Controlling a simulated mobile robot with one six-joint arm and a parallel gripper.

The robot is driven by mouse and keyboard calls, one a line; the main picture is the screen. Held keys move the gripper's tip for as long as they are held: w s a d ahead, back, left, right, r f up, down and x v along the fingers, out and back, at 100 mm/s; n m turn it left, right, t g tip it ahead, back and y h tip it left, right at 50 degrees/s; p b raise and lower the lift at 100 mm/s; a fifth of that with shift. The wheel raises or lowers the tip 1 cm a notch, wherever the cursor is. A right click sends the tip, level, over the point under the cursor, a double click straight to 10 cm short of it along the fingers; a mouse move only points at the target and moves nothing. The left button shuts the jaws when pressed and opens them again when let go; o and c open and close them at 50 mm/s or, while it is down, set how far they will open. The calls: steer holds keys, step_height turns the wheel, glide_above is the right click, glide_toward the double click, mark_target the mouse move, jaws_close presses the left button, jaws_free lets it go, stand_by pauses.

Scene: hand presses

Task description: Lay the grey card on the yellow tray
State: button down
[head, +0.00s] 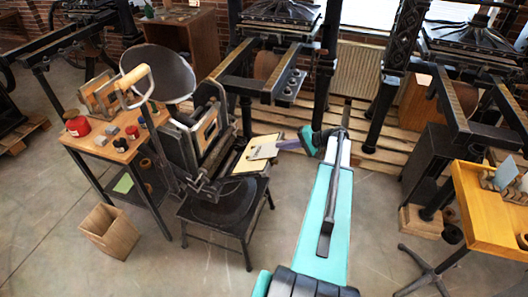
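A small light grey card (263,151) shows near the middle of the head view, over the right part of a pale yellow tray (246,165). The tray is on the front of a small black press on a dark stand. My gripper (280,146) comes in from the right, at the end of my teal arm, and its tip meets the card's right edge. The fingers are too small to tell whether they are shut on the card. I cannot tell whether the card touches the tray or is just above it.
Large black presses stand behind. An orange-yellow table (485,213) is at the right. The floor in front is clear.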

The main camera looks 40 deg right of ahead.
steer(key=shift+s, duration=0.1)
steer(key=shift+v, duration=1.4)
steer(key=shift+d+r, duration=0.1)
steer(key=shift+r, duration=0.05)
steer(key=r, duration=0.1)
steer(key=s+d+r, duration=0.1)
steer(key=s+r+p, duration=0.1)
steer(key=r, duration=0.1)
steer(key=shift+s+d+r, duration=0.1)
steer(key=shift+d, duration=0.05)
stand_by(0.5)
